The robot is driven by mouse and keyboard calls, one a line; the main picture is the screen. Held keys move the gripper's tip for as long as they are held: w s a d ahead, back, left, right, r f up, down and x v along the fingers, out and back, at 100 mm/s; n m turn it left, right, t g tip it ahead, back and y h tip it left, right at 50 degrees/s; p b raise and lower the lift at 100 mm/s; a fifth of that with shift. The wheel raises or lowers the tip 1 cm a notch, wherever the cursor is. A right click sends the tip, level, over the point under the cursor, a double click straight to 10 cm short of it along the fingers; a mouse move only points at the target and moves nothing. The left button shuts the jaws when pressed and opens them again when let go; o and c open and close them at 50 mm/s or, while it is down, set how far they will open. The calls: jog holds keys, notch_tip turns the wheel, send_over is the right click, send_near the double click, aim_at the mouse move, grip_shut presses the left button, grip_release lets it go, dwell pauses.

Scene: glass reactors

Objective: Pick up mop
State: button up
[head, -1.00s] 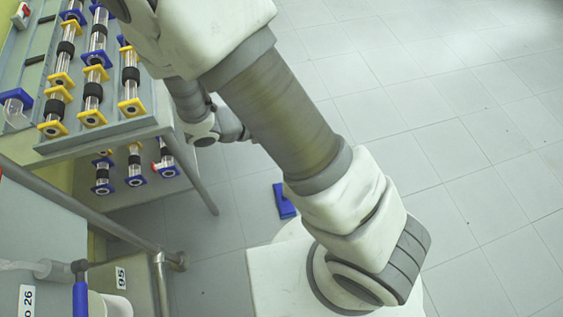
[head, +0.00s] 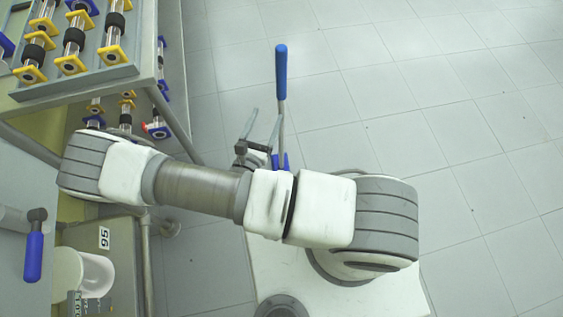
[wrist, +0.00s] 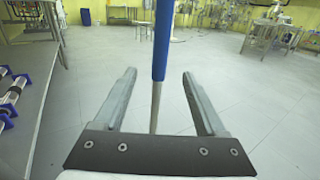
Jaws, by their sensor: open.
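The mop stands upright on the floor, with a blue handle (head: 281,72), a thin grey pole and a blue foot partly hidden behind my arm in the head view. In the wrist view its blue handle (wrist: 163,40) rises between the two fingers, with the grey pole below. My gripper (head: 268,112) is open and empty beside the pole; the same gripper (wrist: 158,73) shows both fingers pointing forward. The pole lines up between the fingers, but I cannot tell whether it is within their reach. No contact is visible.
A grey rack bench (head: 85,80) with glass tubes in yellow and blue mounts stands at the left. A metal cabinet labelled 95 (head: 120,262) is at lower left. Tiled floor (head: 440,90) to the right is clear. A blue drum (wrist: 86,17) stands far off.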

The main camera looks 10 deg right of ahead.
aim_at(280, 88)
jog(key=b+x, duration=0.1)
jog(key=x, duration=0.9)
jog(key=shift+w+d, duration=0.3)
jog(key=b+x, duration=0.2)
jog(key=x, duration=0.3)
jog(key=shift+w+d+f, duration=0.1)
jog(key=shift+w+f, duration=0.05)
jog(key=shift+f, duration=0.05)
grip_shut()
